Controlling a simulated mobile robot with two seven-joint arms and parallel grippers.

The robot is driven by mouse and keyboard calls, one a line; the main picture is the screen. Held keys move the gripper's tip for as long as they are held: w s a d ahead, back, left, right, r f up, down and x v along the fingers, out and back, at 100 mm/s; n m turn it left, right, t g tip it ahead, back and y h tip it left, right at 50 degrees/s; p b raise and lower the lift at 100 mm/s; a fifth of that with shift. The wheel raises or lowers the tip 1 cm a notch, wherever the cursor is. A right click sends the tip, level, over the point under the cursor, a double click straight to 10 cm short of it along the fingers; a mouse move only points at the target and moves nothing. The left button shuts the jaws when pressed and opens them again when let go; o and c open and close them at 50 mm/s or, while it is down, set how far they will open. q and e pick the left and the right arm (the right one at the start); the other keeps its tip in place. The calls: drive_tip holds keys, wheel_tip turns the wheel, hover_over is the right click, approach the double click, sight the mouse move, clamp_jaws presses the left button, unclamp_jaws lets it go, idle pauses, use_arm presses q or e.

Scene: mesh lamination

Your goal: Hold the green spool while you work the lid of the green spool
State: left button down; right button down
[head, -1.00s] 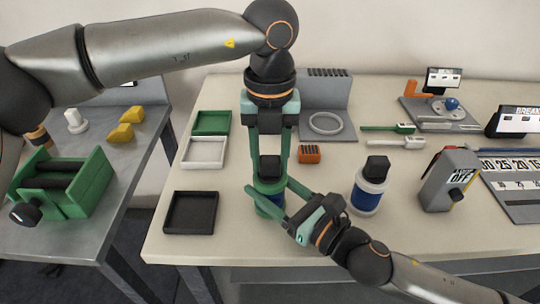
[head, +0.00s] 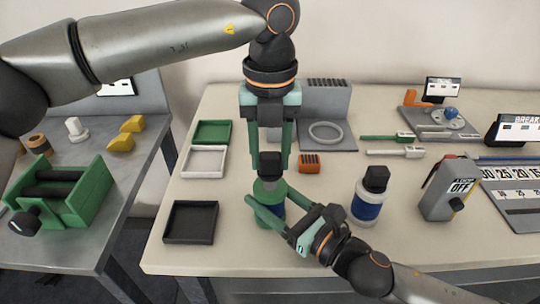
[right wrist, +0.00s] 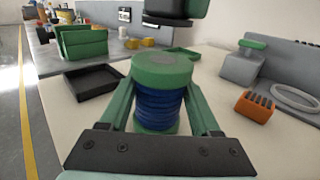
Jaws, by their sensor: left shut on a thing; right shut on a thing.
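The green spool (head: 268,188) stands upright on the table, with green ends and a blue wound middle (right wrist: 158,103). My right gripper (head: 268,197) is shut around its sides, with one finger on each side in the right wrist view (right wrist: 158,95). The black lid (head: 270,165) is above the spool, between the fingers of my left gripper (head: 270,156), which points down and is shut on it. In the right wrist view the lid (right wrist: 167,19) hangs above the green top with a gap. A dark grey spot shows at the top's centre.
A white spool with blue winding and a black lid (head: 369,210) stands to the right. An orange block (head: 309,163) is behind it. Green, white and black (head: 191,238) trays lie at the left. A grey box (head: 440,195) stands further right. The front centre-right table is partly covered by my right arm.

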sight(270, 153)
use_arm(q)
drive_tip(key=shift+r, duration=0.1)
drive_tip(key=shift+r, duration=2.15)
use_arm(e)
unclamp_jaws()
